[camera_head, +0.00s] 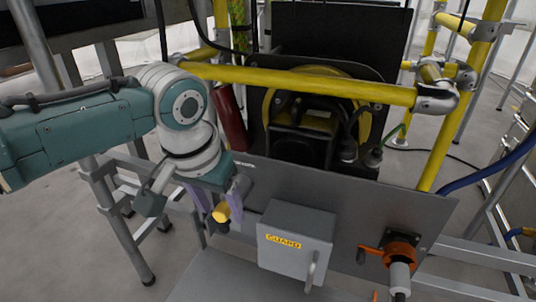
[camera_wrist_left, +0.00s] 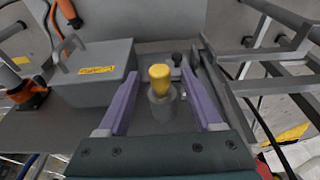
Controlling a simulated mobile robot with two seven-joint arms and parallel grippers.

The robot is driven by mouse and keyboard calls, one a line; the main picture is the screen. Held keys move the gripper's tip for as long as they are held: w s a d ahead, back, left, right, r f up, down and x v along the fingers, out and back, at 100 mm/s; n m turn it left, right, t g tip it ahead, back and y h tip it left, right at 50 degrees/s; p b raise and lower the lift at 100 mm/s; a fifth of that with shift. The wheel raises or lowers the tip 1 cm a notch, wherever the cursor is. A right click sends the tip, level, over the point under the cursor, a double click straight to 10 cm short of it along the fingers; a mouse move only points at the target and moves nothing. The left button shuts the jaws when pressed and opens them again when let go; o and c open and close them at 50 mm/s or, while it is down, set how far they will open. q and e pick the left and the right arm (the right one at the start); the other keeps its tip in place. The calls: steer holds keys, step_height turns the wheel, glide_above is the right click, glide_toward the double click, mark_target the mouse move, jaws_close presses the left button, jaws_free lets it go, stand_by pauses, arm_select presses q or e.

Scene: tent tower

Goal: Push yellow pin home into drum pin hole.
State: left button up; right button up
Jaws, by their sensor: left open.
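The yellow pin (camera_head: 221,212) has a rounded head and shows just below my left gripper (camera_head: 222,203), left of the grey guard box. In the left wrist view the yellow pin (camera_wrist_left: 160,76) stands out of a grey cylindrical collar (camera_wrist_left: 163,104). My left gripper (camera_wrist_left: 160,84) is open, with one purple finger on each side of the pin and visible gaps between. The pin hole itself is hidden, and I cannot tell how deep the pin sits. The dark drum (camera_head: 310,125) with a yellow ring is behind the panel. My right gripper is not in view.
The guard box (camera_head: 295,243) with a handle sits right of the pin; an orange crank fitting (camera_head: 401,251) is farther right. A yellow rail (camera_head: 300,82) crosses behind my left wrist. Grey metal frame bars (camera_head: 112,195) stand at left. A grey panel (camera_head: 360,200) backs the box.

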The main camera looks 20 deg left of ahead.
arm_select(q)
steer(key=p+v, duration=0.7)
steer(key=v, duration=0.3)
steer(key=s+d+r+m+h+p, duration=0.1)
steer(key=s+r+p, duration=0.4)
steer(key=r+p, duration=0.35)
steer(key=s+d+r+p, duration=0.2)
steer(key=s+r+p, duration=0.3)
steer(key=r+p, duration=0.35)
steer(key=s+d+r+m+h+p, duration=0.1)
steer(key=s+r+p, duration=0.4)
steer(key=r+p, duration=0.35)
steer(key=s+a+r+y+p, duration=0.1)
steer(key=s+a+r+p, duration=0.1)
steer(key=s+r+p, duration=0.35)
steer(key=s+a+r+y+p, duration=0.1)
steer(key=s+a+r+p, duration=0.1)
steer(key=r+p, duration=0.5)
step_height(320, 180, up, 37)
steer(key=p, duration=3.5)
steer(key=shift+w+a+n+t, duration=0.2)
steer(key=shift+a+n+t, duration=0.1)
steer(key=shift+n, duration=0.1)
